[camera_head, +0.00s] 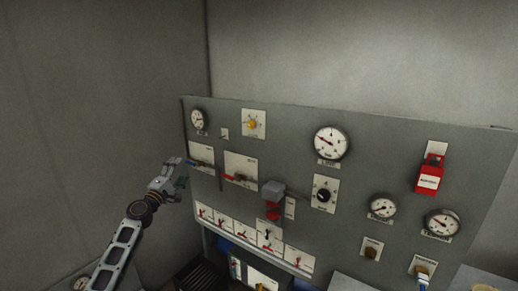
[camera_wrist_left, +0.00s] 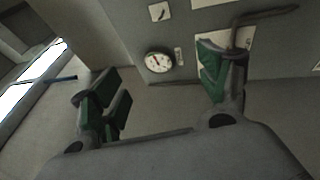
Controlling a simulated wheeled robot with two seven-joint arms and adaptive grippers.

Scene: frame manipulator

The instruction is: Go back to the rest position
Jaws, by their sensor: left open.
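A round gauge (camera_wrist_left: 158,61) and part of the panel show beyond the fingers there. I cannot tell from these views whether the gripper touches the panel. My right gripper is not in view.
The panel carries a large gauge (camera_head: 331,142), a red box (camera_head: 430,176), a black knob (camera_head: 323,195) and a row of small red switches (camera_head: 237,229). Bare wall (camera_head: 100,80) and free room lie left of the panel.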

